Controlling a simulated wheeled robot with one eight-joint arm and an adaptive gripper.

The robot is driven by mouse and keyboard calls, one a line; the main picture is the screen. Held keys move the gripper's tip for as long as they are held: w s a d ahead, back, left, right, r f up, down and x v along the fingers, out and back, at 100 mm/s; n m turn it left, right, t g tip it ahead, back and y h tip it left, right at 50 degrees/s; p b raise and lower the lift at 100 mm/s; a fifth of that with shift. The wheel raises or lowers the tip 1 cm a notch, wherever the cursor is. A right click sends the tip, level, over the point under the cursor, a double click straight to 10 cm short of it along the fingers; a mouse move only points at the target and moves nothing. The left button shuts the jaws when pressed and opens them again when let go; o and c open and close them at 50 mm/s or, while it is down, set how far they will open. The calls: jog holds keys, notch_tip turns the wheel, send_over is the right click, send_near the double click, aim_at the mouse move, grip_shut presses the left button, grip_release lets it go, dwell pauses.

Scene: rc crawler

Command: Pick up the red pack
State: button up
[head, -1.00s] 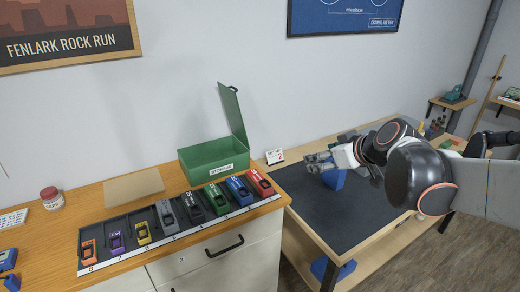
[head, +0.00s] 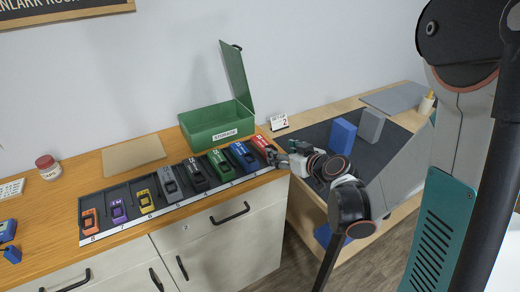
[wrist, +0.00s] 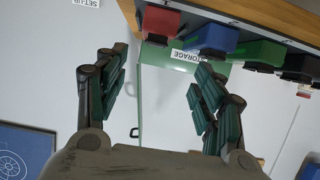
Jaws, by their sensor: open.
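The red pack (head: 261,146) stands at the right end of a row of coloured packs on the wooden counter. It also shows at the top of the wrist view (wrist: 159,22), upside down, ahead of the fingers and a little left of the midline between them. My gripper (head: 280,160) is just to the right of the red pack in the head view. In the wrist view my gripper (wrist: 158,80) has its two fingers well apart with nothing between them. Whether a finger touches the pack cannot be told.
The blue pack (head: 243,156) stands close beside the red one, with green, black and others further left. A green storage box (head: 205,132) with a raised lid stands behind. The counter edge drops to drawers. A dark-topped bench (head: 312,136) with blue and grey blocks is at right.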

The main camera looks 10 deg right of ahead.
aim_at(268, 146)
jog(key=b+x, duration=0.1)
jog(key=x, duration=0.5)
jog(key=shift+f, duration=0.1)
jog(key=b+x, duration=0.1)
jog(key=x, duration=0.1)
jog(key=d+b+x, duration=0.1)
jog(key=x, duration=0.1)
jog(key=shift+w+a+f+b, duration=0.1)
jog(key=shift+w+f+b, duration=0.15)
jog(key=shift+b, duration=0.1)
jog(key=shift+w+a, duration=0.15)
jog(key=shift+w, duration=0.25)
jog(key=shift+c, duration=0.4)
jog(key=c, duration=1.3)
